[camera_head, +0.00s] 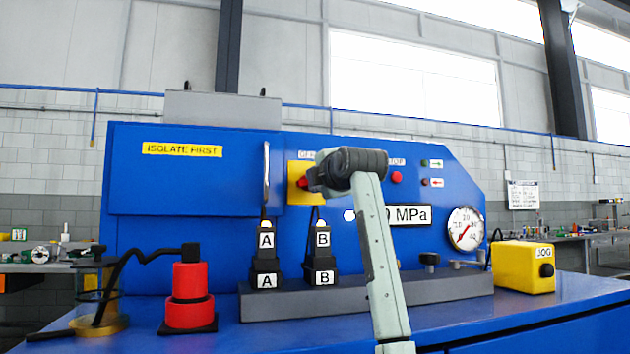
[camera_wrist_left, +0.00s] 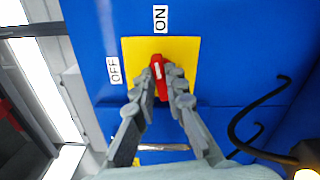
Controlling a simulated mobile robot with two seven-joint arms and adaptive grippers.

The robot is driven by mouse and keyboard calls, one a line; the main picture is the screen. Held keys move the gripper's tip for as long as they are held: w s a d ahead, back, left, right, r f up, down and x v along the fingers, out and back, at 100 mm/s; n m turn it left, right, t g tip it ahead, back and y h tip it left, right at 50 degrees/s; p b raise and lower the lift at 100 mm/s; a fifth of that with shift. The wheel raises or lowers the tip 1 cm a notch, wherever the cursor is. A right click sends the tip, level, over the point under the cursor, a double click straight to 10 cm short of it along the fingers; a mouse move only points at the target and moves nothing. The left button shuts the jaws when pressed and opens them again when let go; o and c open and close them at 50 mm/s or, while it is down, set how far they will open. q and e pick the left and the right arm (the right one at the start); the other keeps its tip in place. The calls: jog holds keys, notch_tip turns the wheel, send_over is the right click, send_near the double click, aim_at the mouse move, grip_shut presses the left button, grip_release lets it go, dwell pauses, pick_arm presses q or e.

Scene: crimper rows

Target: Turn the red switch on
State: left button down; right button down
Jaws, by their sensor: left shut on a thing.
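The red switch (camera_head: 303,183) is on a yellow plate (camera_head: 293,170) on the blue panel, partly hidden by my left gripper (camera_head: 313,182). In the left wrist view, the red switch handle (camera_wrist_left: 161,88) sits between the two fingers of my left gripper (camera_wrist_left: 160,78), which is shut on it. The handle's white-marked end points up the picture, close to the ON label (camera_wrist_left: 160,18), leaning slightly to the left. The OFF label (camera_wrist_left: 113,70) is left of the yellow plate (camera_wrist_left: 188,50). My right gripper is in neither view.
Two black tools marked A (camera_head: 266,260) and B (camera_head: 321,260) stand on a grey rail (camera_head: 445,287) below the switch. A red cylinder (camera_head: 189,280), a pressure gauge (camera_head: 465,229) and a yellow JOG box (camera_head: 523,267) are farther out. Black cable hangs at left.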

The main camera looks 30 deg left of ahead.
pick_arm(q)
jog(key=shift+f+m, duration=0.1)
jog(key=shift+m, duration=1)
jog(key=c, duration=1.6)
grip_release()
jog(key=shift+o, duration=0.2)
jog(key=v, duration=1.2)
